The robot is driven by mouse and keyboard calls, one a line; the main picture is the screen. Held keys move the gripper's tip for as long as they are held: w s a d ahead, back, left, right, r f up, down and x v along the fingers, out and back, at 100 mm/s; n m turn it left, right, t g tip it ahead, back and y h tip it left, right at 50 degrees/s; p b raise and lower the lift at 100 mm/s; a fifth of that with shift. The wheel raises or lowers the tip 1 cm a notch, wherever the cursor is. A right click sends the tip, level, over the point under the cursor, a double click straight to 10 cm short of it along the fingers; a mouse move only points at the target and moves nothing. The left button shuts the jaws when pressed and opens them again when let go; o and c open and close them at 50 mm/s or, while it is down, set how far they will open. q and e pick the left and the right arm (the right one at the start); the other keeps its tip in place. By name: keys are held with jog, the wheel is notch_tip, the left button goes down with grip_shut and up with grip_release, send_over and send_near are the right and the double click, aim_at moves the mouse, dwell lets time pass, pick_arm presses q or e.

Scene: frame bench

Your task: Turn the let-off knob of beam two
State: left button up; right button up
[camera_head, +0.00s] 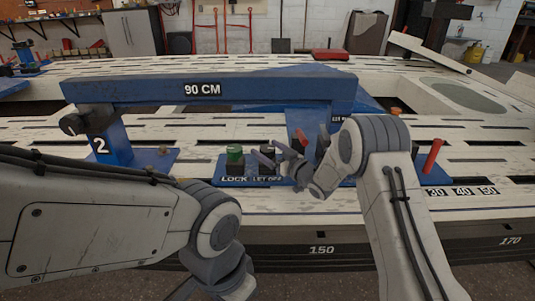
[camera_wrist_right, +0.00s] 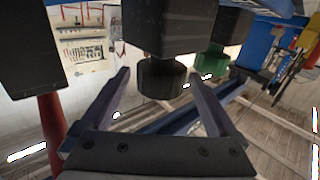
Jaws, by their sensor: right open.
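The blue beam (camera_head: 270,90) marked 90 CM lies across the bench, with a black knob (camera_head: 88,120) at its left end above a blue post (camera_head: 117,143) marked 2. In front, a blue panel (camera_head: 222,171) reads LOCK and LET OFF. It carries a green knob (camera_head: 235,154) above LOCK and a black knob (camera_head: 267,153) above LET OFF. My right gripper (camera_head: 272,158) is open at the black knob. In the right wrist view, this dark knob (camera_wrist_right: 162,79) shows between the spread fingers, contact unclear; the green knob (camera_wrist_right: 211,62) is beside it. My left wrist is cut off at the bottom edge.
A red handle (camera_head: 432,156) stands to the right of my right arm, and a small orange knob (camera_head: 395,111) is behind it. The slotted white bench top (camera_head: 470,130) is mostly clear at right. The beam spans behind the panel.

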jog(key=shift+w+a, duration=0.15)
jog(key=c, duration=1.4)
jog(key=shift+o, duration=0.2)
